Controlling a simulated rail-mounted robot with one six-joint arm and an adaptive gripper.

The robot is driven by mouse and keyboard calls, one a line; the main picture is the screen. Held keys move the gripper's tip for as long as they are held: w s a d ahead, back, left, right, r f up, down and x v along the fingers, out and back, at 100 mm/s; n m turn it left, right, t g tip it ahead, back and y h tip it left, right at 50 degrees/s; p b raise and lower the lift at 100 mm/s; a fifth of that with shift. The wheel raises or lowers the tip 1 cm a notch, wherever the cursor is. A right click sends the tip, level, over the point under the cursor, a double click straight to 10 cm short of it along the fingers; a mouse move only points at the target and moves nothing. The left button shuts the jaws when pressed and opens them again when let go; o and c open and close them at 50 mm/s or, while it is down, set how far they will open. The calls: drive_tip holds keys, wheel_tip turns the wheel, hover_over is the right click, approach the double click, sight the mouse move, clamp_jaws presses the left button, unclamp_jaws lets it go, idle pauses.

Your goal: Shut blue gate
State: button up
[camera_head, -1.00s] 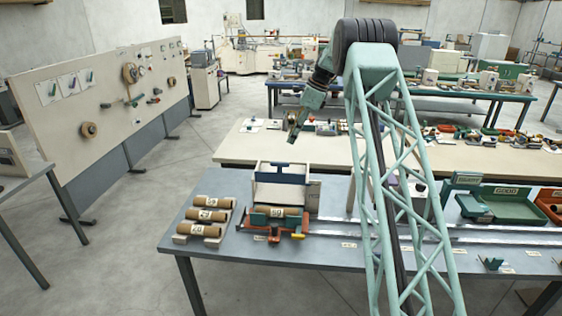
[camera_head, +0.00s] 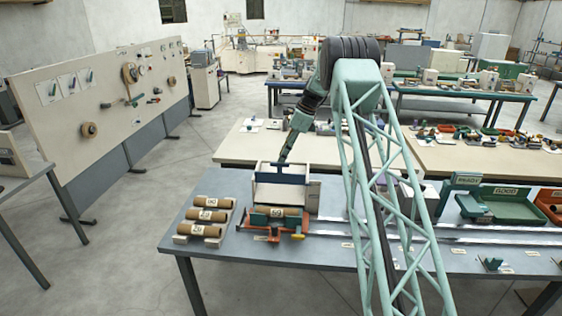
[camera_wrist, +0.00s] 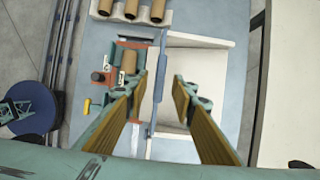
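The blue gate (camera_head: 278,178) is a dark blue panel with an upper bar, upright at the front of a cream box on the grey-blue table. In the wrist view the gate (camera_wrist: 157,95) is a thin blue strip along the box's edge. My gripper (camera_head: 283,157) is just above and behind the gate's top. In the wrist view my gripper (camera_wrist: 160,77) is open, its two tan-padded fingers on either side of the strip. I cannot tell whether a finger touches it.
The cream box (camera_head: 311,178) stands behind the gate. A brown tube (camera_head: 278,212) lies in the orange and green cradle (camera_head: 260,222) before it. Several numbered tubes (camera_head: 208,216) lie on a rack at left. Pale rails (camera_head: 400,235) run right along the table.

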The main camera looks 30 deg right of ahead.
sight(280, 173)
drive_tip(key=shift+x, duration=1.6)
clamp_jaws()
